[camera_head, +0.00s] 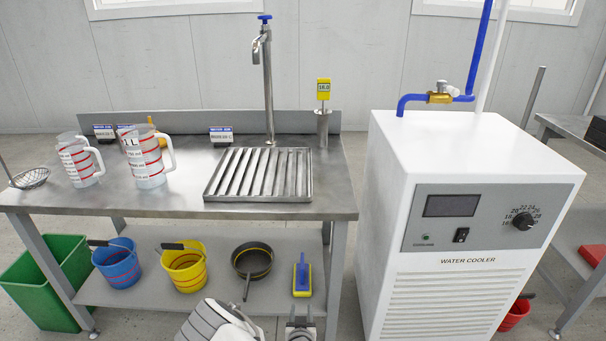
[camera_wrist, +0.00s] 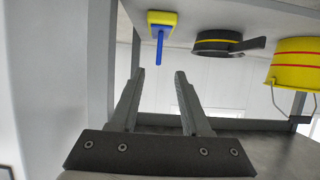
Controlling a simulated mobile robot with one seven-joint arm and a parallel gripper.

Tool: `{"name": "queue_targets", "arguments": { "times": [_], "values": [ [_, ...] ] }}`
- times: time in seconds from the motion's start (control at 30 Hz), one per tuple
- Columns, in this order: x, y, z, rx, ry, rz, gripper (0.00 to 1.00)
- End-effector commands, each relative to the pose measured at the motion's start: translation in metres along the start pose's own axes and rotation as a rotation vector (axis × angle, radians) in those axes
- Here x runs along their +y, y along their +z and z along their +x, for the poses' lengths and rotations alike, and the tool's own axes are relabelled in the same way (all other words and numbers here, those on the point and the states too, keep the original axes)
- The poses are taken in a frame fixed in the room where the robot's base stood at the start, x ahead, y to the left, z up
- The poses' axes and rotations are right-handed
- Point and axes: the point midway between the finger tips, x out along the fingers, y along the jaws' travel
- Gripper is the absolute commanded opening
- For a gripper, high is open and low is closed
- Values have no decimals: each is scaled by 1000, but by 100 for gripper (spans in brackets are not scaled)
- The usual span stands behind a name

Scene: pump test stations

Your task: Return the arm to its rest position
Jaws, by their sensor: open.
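My gripper (camera_head: 301,323) shows at the bottom edge of the head view, low in front of the metal table, beside a grey and white link of my arm. In the wrist view my gripper (camera_wrist: 160,75) is open, with two separate fingers and nothing between them. The wrist picture appears upside down. It shows the blue and yellow brush-like tool (camera_wrist: 161,28), the dark pan (camera_wrist: 215,43) and the yellow bucket (camera_wrist: 300,65) on the lower shelf. None of these touches the fingers.
The metal table (camera_head: 190,205) carries two measuring jugs (camera_head: 146,160), a grate (camera_head: 262,175) and a tap (camera_head: 267,80). Its lower shelf (camera_head: 140,290) holds buckets, a pan (camera_head: 252,262) and the tool (camera_head: 301,275). A white water cooler (camera_head: 455,220) stands close on the right. A green bin (camera_head: 45,285) stands left.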

Motion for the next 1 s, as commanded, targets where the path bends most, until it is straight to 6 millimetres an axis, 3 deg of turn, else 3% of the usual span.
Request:
{"name": "queue_targets", "arguments": {
  "times": [0.27,0.57,0.77,1.0],
  "values": [
    [1,-45,0,-95,73,95,47],
    [5,-117,-17,-257,123,221,47],
    [11,-169,-43,-359,116,285,47],
    [22,-230,-87,-463,76,333,47]
  ]
}}
